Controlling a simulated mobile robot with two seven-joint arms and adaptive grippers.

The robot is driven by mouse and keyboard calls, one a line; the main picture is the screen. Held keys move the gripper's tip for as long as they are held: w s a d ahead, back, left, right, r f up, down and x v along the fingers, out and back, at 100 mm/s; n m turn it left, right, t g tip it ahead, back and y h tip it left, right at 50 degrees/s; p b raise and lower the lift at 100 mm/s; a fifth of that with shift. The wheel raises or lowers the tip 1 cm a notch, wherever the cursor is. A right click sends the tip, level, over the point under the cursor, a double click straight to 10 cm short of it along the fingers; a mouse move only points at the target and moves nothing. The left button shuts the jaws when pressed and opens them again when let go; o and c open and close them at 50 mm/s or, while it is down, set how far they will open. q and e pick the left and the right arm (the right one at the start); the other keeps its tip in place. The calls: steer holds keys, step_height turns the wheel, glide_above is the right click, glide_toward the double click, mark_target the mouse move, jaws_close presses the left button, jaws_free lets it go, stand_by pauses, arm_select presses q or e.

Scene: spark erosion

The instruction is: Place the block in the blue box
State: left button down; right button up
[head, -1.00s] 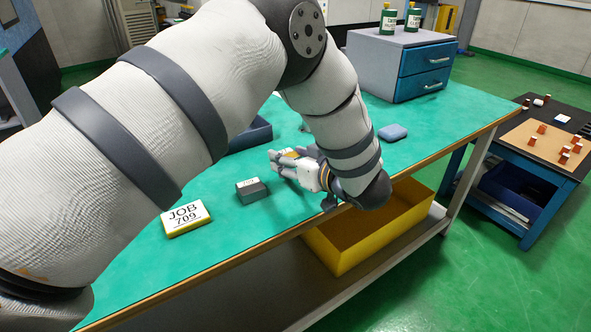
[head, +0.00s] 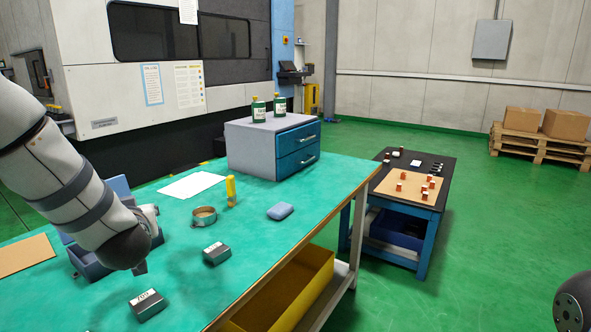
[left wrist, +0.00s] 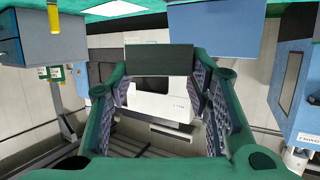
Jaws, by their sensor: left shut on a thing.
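My left gripper (left wrist: 160,82) is shut on a dark green block (left wrist: 160,60), which sits between its fingertips in the left wrist view. In the head view my left arm comes in from the left, and its bulky wrist hides the fingers and the held block. The blue box (head: 87,266) stands on the green table partly behind that wrist, with a blue panel (head: 118,187) upright behind it. A large blue face (left wrist: 216,30) is close beyond the block in the left wrist view; I cannot tell whether the block is over the box. My right gripper is not in view.
Two labelled grey blocks (head: 147,304) (head: 216,253) lie on the table. A yellow bin (head: 300,285) is below the edge.

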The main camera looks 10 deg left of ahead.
arm_select(q)
steer(key=s+d+f+m+t+h, duration=0.1)
steer(key=d+f+m+h, duration=0.2)
steer(key=d+m+h, duration=0.3)
steer(key=s+d+f+m+t+h, duration=0.1)
steer(key=d+f+m+t+h, duration=0.1)
steer(key=d+m+h, duration=0.45)
steer(key=s+d+f+m+g+h, duration=0.3)
steer(key=s+d+m+g+h, duration=0.3)
steer(key=s+d+h, duration=0.5)
steer(key=w+a+r+n+t+y, duration=0.3)
steer(key=w+a+n+y, duration=0.3)
steer(key=w+a+y, duration=0.15)
steer(key=w+a+r+n+t+y, duration=0.3)
steer(key=w+a+n+y, duration=0.3)
steer(key=w+a+y, duration=0.15)
steer(key=s+a+r+n+g+y, duration=0.1)
steer(key=a+r+n+g+y, duration=0.1)
steer(key=a+n+y, duration=0.5)
steer(key=s+a+f+n+g+y, duration=0.1)
steer(key=s+a+n+g+y, duration=0.2)
steer(key=s+n+g+y, duration=0.2)
steer(key=shift+s+f+g+y, duration=0.15)
steer(key=shift+s+g+y, duration=0.3)
steer(key=shift+s+g, duration=0.4)
steer(key=shift+w+a, duration=0.1)
steer(key=shift+w, duration=0.05)
